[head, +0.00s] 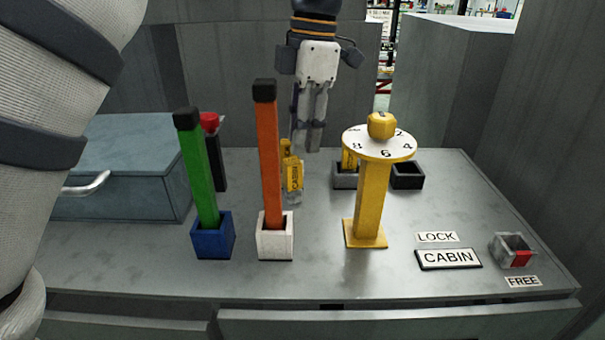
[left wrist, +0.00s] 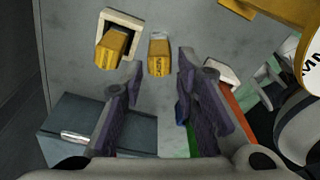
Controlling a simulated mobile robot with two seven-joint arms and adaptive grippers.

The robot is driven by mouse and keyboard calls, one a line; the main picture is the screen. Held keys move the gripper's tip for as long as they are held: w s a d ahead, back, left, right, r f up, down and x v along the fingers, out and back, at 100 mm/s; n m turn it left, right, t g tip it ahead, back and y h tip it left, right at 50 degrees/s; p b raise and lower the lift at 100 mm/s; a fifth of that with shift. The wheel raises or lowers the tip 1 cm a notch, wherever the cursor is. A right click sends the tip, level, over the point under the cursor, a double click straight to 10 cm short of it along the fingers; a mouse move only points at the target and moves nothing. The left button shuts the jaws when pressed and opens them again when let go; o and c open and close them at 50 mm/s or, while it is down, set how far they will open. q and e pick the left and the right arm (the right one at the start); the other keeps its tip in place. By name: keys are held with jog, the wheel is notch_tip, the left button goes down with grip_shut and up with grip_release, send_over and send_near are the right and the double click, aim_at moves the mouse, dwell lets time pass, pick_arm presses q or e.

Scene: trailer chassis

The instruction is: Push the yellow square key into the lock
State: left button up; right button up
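A yellow key labelled CABIN (head: 294,174), with a grey lower end, is behind the orange lever. It also shows in the left wrist view (left wrist: 159,58), beyond and between the fingertips. A second yellow key (head: 348,159) stands in a grey square socket (head: 345,180) behind the yellow post; in the left wrist view this key (left wrist: 112,47) leans out of its pale-rimmed socket. My left gripper (head: 308,142) points down above the panel near the CABIN key. Its fingers (left wrist: 160,67) are apart with nothing held between them. My right gripper is not seen.
Green (head: 198,165) and orange (head: 267,155) levers stand in front. A numbered dial tops the yellow post (head: 370,205). An empty black socket (head: 407,175) is behind. LOCK (head: 437,237) and FREE labels flank a grey-and-red socket (head: 513,250). A blue-grey box (head: 120,175) stands left.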

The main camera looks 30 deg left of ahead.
aim_at(290, 182)
pick_arm(q)
jog(key=f, duration=0.3)
jog(key=s+a+f, duration=0.1)
jog(key=f, duration=0.5)
jog(key=shift+s+a+f, duration=0.15)
jog(key=shift+s+f, duration=0.2)
grip_shut()
